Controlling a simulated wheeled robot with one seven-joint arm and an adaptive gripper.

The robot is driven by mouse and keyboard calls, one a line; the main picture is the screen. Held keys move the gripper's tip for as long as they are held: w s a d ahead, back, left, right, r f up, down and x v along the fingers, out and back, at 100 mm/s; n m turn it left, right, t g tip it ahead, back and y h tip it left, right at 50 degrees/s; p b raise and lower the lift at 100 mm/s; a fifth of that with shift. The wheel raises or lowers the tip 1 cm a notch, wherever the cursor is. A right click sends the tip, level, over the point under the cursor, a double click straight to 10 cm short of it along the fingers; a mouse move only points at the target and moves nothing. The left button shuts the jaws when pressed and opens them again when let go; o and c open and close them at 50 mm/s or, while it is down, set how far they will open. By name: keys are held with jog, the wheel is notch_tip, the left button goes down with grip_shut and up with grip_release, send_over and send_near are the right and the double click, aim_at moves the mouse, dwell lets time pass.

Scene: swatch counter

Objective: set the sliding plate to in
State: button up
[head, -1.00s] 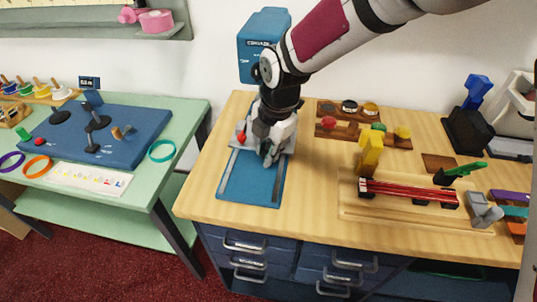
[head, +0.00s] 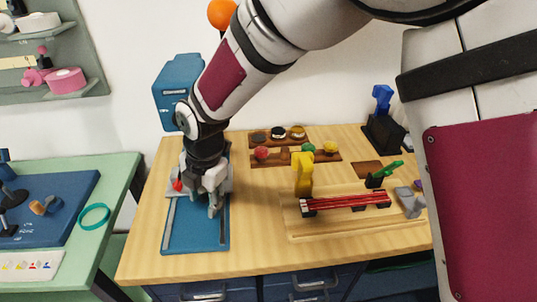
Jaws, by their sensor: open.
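A blue machine stands at the back left of the wooden counter, with a blue upright head (head: 178,80) and a flat blue bed (head: 195,240) with grey rails along its sides. The sliding plate (head: 172,190) is light grey and sits partway along the bed. A red knob (head: 177,185) shows at its left. My gripper (head: 214,210) points down over the bed at the plate's front right, jaws open. It hides most of the plate. I cannot tell whether the fingers touch the plate.
A yellow upright piece (head: 303,172) and a red-railed fixture (head: 345,201) stand on a wooden board to the right. Wooden racks (head: 330,156) with coloured knobs are behind. The front part of the bed is clear. A green table (head: 110,200) stands at the left.

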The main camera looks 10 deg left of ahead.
jog(key=s+d+p, duration=0.1)
jog(key=s, duration=0.2)
jog(key=s+p, duration=0.2)
jog(key=s, duration=0.2)
jog(key=s+d+p, duration=0.1)
jog(key=s, duration=0.2)
jog(key=shift+s+d+r+p, duration=0.2)
jog(key=shift+s+d+p, duration=0.1)
jog(key=shift+s+p, duration=0.1)
notch_tip(320, 180, up, 13)
jog(key=d, duration=0.2)
jog(key=d+r+m+t+p, duration=0.2)
jog(key=d+r+m, duration=0.7)
jog(key=d, duration=0.4)
jog(key=shift+w+r+m, duration=0.25)
jog(key=shift+w+m, duration=0.2)
jog(key=shift+m, duration=0.15)
jog(key=s+d+r+m+t+h, duration=0.1)
jog(key=s+d+m, duration=0.4)
jog(key=d+m, duration=0.5)
jog(key=s+d+r+m+t+h, duration=0.1)
jog(key=s+d+r+m, duration=0.2)
jog(key=d+m, duration=0.8)
jog(key=shift+s+d+r+m, duration=0.25)
jog(key=shift+s+m, duration=0.15)
jog(key=shift+s, duration=0.45)
